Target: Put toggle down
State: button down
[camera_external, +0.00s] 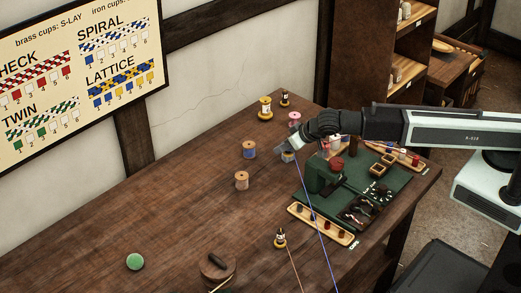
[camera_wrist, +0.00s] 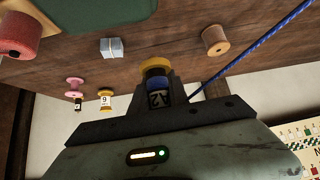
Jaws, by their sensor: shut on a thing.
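My gripper (camera_external: 283,146) is over the far-middle part of the wooden bench, at the left edge of the green board. In the outside view a small yellow and blue piece (camera_external: 288,156) shows just under my jaws. A blue cord (camera_wrist: 258,48) runs from beside my jaws to the upper right; in the outside view it runs down toward the front edge. I cannot tell whether the toggle touches the bench.
A blue spool (camera_external: 249,150) and a tan spool (camera_external: 242,180) stand left of my gripper. A pink spool (camera_external: 294,118) and a yellow-based bobbin (camera_external: 265,108) stand behind it. The green board (camera_external: 312,203) carries several fittings. The bench's left middle is clear around a green disc (camera_external: 135,262).

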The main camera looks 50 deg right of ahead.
jog(key=s+a+f+n+g+y+b, duration=0.1)
jog(key=s+a+n+y, duration=0.1)
jog(key=s+a, duration=0.5)
jog(key=s+a+f+n+g+y+b, duration=0.1)
jog(key=s+a+n, duration=0.3)
jog(key=s+a, duration=0.4)
jog(key=s+a+f+n+g+y+b, duration=0.1)
jog(key=s+a+f+n+y+b, duration=0.2)
jog(key=s+a, duration=0.5)
jog(key=shift+s+a+n+g, duration=0.15)
jog(key=shift+s+n+g, duration=0.2)
jog(key=shift+s, duration=2.35)
jog(key=w+a, duration=0.2)
jog(key=a, duration=0.2)
jog(key=w+a+f+b, duration=0.1)
jog(key=w+a, duration=0.2)
jog(key=a, duration=0.1)
jog(key=w+a, duration=0.3)
jog(key=a, duration=0.1)
jog(key=shift+w+a+f+b, duration=0.2)
jog(key=shift+w+a+b, duration=0.05)
jog(key=shift+a+b, duration=0.15)
